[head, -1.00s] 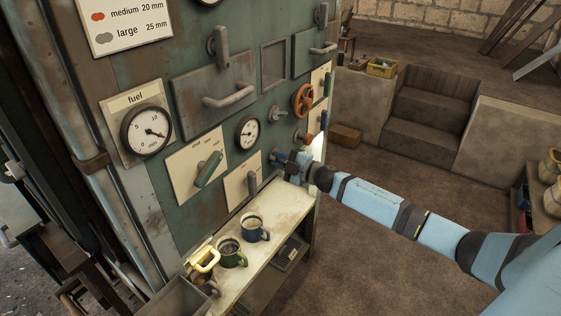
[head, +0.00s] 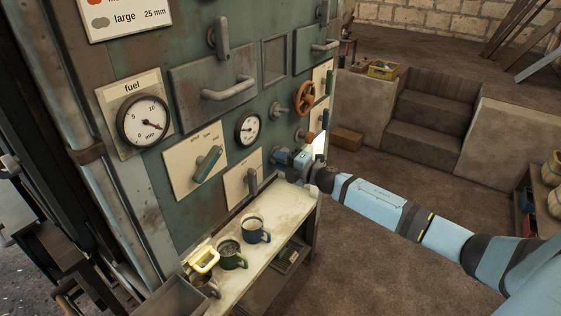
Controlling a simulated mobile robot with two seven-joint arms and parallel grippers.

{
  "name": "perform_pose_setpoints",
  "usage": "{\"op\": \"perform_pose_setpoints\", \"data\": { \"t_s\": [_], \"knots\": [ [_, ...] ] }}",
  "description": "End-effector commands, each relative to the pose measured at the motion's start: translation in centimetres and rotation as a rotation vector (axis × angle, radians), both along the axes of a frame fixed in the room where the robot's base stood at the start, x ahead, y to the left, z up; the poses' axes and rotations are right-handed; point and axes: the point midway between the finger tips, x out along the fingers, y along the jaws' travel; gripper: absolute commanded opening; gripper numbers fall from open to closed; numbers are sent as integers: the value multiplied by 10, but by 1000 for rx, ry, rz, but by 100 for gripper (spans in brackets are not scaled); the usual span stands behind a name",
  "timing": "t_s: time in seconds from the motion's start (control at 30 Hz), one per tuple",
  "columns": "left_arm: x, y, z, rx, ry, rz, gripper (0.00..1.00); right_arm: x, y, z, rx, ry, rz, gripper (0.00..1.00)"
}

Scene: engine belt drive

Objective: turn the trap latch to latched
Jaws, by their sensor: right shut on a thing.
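My right gripper (head: 285,159) is at the lower right of the green panel (head: 145,200), against its face and just right of a grey lever (head: 252,180) on a cream plate. It is shut on a small control there, which I take to be the trap latch. The fingers and wrist hide it, so I cannot read its position. A white plate (head: 319,145) shows partly behind my wrist. My left gripper is not in view.
A pale bench (head: 283,215) with several mugs stands below the panel. Above my gripper are a small gauge (head: 248,130), an orange handwheel (head: 305,98) and a hatch (head: 212,88) with a grey handle.

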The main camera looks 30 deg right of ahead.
Motion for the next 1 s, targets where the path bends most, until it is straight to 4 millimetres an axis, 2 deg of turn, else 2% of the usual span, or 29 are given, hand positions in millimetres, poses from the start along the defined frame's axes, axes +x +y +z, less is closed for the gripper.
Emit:
{"op": "perform_pose_setpoints", "data": {
  "t_s": [0.3,0.33,0.4,0.43,0.77,0.87,1.0],
  "knots": [
    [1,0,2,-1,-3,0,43,0,0,-1,-4,0,1,0],
    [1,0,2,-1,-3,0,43,0,0,-1,-4,0,0,25],
    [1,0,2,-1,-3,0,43,0,0,-1,-4,-1,0,41],
    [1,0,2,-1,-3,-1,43,0,0,-1,-4,-1,0,44],
    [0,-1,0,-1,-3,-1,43,-3,-2,-1,-2,0,0,44],
    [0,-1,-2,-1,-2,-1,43,-13,-6,-2,-3,1,-1,44],
    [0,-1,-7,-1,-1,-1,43,-37,-15,-4,-4,3,1,44]
  ]
}}
